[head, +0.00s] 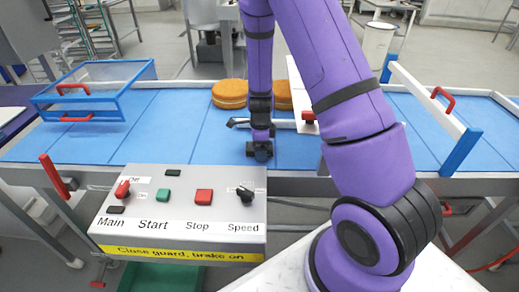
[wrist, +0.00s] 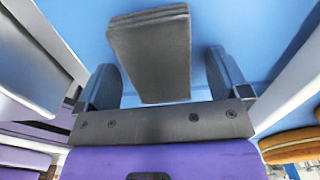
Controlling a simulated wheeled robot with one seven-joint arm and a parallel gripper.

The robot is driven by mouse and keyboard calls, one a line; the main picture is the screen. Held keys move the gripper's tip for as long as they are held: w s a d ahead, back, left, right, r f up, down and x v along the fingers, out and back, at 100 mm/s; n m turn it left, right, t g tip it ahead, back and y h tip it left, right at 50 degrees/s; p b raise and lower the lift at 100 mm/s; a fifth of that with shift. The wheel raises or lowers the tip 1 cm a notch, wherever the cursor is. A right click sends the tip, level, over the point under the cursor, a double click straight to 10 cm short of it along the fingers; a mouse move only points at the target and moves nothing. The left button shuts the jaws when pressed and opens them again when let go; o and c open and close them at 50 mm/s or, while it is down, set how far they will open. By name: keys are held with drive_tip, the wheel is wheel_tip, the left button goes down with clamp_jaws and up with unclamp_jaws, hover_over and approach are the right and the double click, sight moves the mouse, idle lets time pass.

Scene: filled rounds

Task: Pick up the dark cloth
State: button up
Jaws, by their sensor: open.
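The dark cloth (wrist: 150,45) shows in the wrist view as a dark grey folded slab over the blue surface. It lies between the two fingers of my gripper (wrist: 164,78), with a visible gap on each side. My gripper is open, and neither finger visibly touches the cloth. In the head view my gripper (head: 258,133) is low over the blue conveyor belt (head: 178,125), near its front edge. A small dark shape shows at its tip there; I cannot tell cloth from finger in that view.
A control panel (head: 180,212) with knobs and buttons stands in front of the belt. Orange-brown rounds (head: 230,93) lie behind my gripper. A blue-framed clear guard (head: 97,90) is at left, and a white bar with a red handle (head: 436,105) at right.

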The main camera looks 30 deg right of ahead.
drive_tip(key=c, duration=1)
drive_tip(key=shift+r, duration=0.15)
wheel_tip(320, 180, up, 10)
drive_tip(key=o, duration=0.4)
drive_tip(key=c, duration=0.3)
drive_tip(key=shift+c, duration=0.2)
